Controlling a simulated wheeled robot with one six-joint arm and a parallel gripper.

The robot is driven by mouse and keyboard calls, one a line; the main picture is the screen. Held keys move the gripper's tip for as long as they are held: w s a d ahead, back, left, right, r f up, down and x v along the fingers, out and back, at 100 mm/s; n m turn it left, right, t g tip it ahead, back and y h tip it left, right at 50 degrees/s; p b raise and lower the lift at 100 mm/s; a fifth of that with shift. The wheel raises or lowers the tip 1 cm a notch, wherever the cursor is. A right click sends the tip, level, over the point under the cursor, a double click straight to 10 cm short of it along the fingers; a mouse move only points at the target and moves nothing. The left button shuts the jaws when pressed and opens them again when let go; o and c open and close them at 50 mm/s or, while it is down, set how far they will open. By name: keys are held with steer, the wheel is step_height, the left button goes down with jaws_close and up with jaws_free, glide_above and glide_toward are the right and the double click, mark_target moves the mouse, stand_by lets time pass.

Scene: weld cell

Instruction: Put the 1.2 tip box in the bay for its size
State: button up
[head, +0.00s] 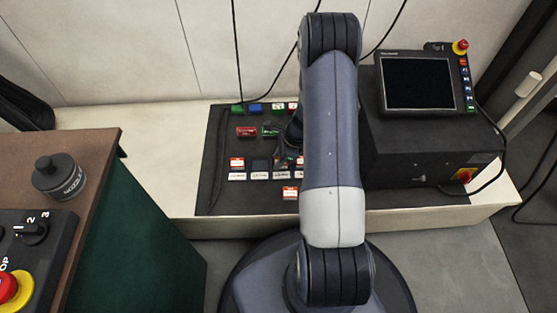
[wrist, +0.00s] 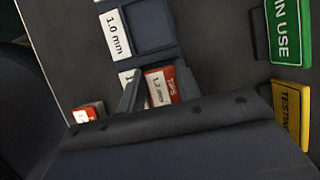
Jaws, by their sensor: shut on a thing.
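A red and white tip box marked TIPS 1.2 mm (wrist: 161,86) is between the fingers of my gripper (wrist: 158,92) in the wrist view. My gripper is shut on it. Just above it in that view is a dark bay with the label 1.0 mm (wrist: 115,35). Another white label (wrist: 126,77) is mostly hidden behind a finger, so its size cannot be read. In the head view my arm covers most of the gripper and the held box. The row of white bay labels (head: 237,176) shows left of my arm.
Another red and white box (head: 290,192) lies in front of the label row, and one (head: 237,163) sits behind the leftmost label. Signs reading IN USE (wrist: 288,32) and TESTING (wrist: 290,112) lie nearby. A black machine with a screen (head: 418,84) stands right of my arm.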

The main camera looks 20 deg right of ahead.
steer(key=shift+r, duration=0.1)
steer(key=shift+f+b, duration=0.45)
steer(key=shift+f, duration=0.1)
steer(key=o, duration=1)
steer(key=shift+s+f, duration=0.1)
steer(key=shift+s, duration=0.05)
steer(key=shift+r, duration=0.35)
steer(key=p+v, duration=0.6)
steer(key=v, duration=0.6)
steer(key=shift+r, duration=0.3)
